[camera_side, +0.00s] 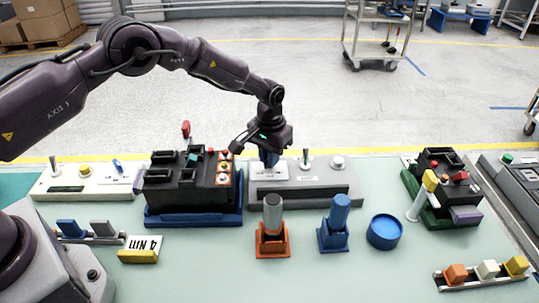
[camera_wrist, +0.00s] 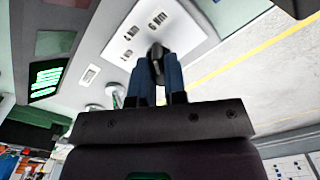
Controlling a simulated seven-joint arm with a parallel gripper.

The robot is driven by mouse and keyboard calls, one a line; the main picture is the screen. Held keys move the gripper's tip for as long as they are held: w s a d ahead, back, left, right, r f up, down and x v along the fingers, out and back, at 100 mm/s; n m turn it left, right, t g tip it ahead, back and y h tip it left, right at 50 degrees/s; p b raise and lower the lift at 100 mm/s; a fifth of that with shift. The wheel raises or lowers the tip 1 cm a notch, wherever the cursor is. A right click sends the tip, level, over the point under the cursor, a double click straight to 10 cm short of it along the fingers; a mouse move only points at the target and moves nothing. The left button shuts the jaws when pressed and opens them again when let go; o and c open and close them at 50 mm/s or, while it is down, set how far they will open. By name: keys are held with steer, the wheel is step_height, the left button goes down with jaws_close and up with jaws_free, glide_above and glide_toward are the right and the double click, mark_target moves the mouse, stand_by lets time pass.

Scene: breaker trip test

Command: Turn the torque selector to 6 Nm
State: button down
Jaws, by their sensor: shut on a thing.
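The torque selector (camera_wrist: 157,62) is a dark knob on a white plate (camera_wrist: 180,35) printed with "4 Nm" and "6 Nm" marks; a third mark at its left is too small to read. My gripper (camera_wrist: 157,75) is shut on the knob, with a blue finger on each side. The knob's far end lies below the "6 Nm" mark, but I cannot tell exactly where it points. In the side view my gripper (camera_side: 270,160) reaches down onto the left part of a grey box (camera_side: 315,190), hiding the knob.
A black breaker unit on a blue base (camera_side: 195,215) stands close left of the grey box. The box also carries a toggle lever (camera_side: 306,158) and a pale button (camera_side: 338,162). Orange (camera_side: 272,240) and blue (camera_side: 334,235) holders stand in front.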

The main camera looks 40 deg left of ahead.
steer(key=shift+m, duration=0.7)
steer(key=c, duration=1.2)
jaws_free()
steer(key=shift+o, duration=0.2)
step_height(320, 180, up, 13)
steer(key=shift+w, duration=0.1)
steer(key=s+a+r+t, duration=0.1)
steer(key=s+r+t, duration=0.1)
steer(key=s+r, duration=0.4)
steer(key=s+a+r+t, duration=0.1)
steer(key=s+r, duration=0.5)
steer(key=s, duration=1.1)
steer(key=s+a+r+t, duration=0.2)
steer(key=s+r, duration=0.4)
steer(key=s, duration=0.5)
steer(key=shift+s+a+t, duration=0.15)
steer(key=shift+a+t, duration=0.15)
steer(key=shift+a, duration=0.45)
